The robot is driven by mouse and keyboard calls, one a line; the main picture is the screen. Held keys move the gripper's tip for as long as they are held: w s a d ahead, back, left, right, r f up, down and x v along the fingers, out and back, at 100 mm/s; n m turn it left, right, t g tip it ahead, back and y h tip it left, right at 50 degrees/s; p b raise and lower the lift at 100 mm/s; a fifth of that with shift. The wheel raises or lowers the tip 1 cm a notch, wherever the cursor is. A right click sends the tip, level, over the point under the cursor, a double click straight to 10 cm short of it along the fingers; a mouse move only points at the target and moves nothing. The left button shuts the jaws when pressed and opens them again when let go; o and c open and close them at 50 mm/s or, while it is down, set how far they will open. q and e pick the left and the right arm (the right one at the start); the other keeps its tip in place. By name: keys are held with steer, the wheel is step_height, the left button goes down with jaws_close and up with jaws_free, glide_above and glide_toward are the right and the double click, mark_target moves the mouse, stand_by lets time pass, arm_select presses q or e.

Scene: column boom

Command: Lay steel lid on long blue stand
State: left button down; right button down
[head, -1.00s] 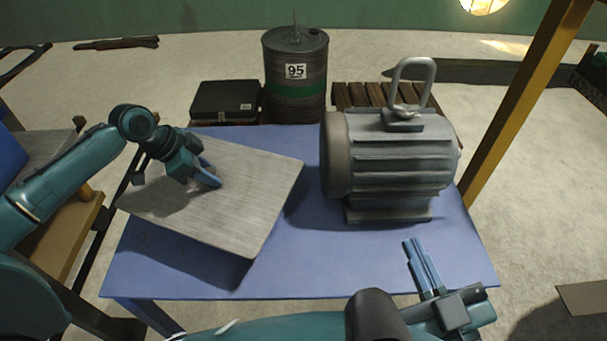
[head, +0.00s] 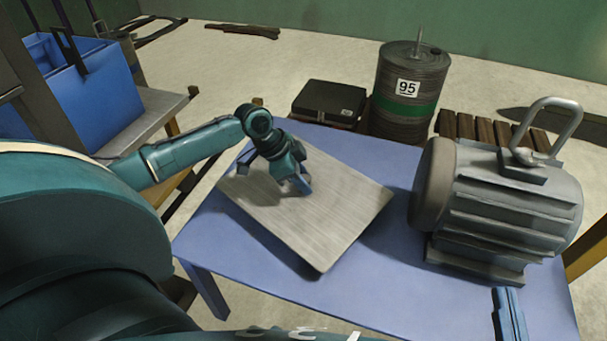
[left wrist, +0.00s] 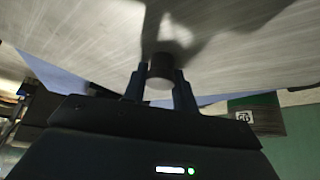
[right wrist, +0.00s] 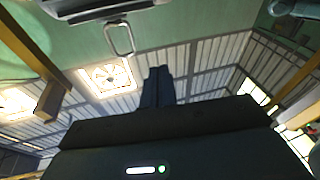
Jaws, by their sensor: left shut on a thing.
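My left gripper (head: 299,184) is shut on the lid's dark round knob (left wrist: 162,66). A dark shadow lies beside the lid's right edge; the lid looks raised off the stand, but the gap is hard to judge. My right gripper (head: 510,315) is at the lower right, partly cut off; its fingers (right wrist: 158,86) are together and empty.
A grey motor (head: 500,210) with a lifting ring stands on the stand's right part. Behind are a black box (head: 328,100), a drum marked 95 (head: 405,95) and wooden slats (head: 480,130). A blue bin (head: 95,100) sits on a bench at left.

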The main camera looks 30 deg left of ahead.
arm_select(q)
step_height(320, 180, down, 4)
steer(key=shift+w+r+b, duration=0.1)
steer(key=shift+r+b, duration=0.05)
steer(key=shift+b, duration=0.65)
steer(key=c, duration=1.5)
jaws_free()
steer(key=shift+f, duration=0.2)
steer(key=o, duration=0.4)
arm_select(e)
steer(key=shift+a, duration=0.15)
arm_select(q)
steer(key=p+v, duration=0.4)
steer(key=v, duration=0.7)
steer(key=shift+s+a+r+p, duration=0.2)
steer(key=shift+s+r+p, duration=0.1)
steer(key=shift+r, duration=0.2)
arm_select(e)
steer(key=shift+s+d+n+h, duration=0.15)
steer(key=shift+d+n+h, duration=0.15)
steer(key=shift+d, duration=0.1)
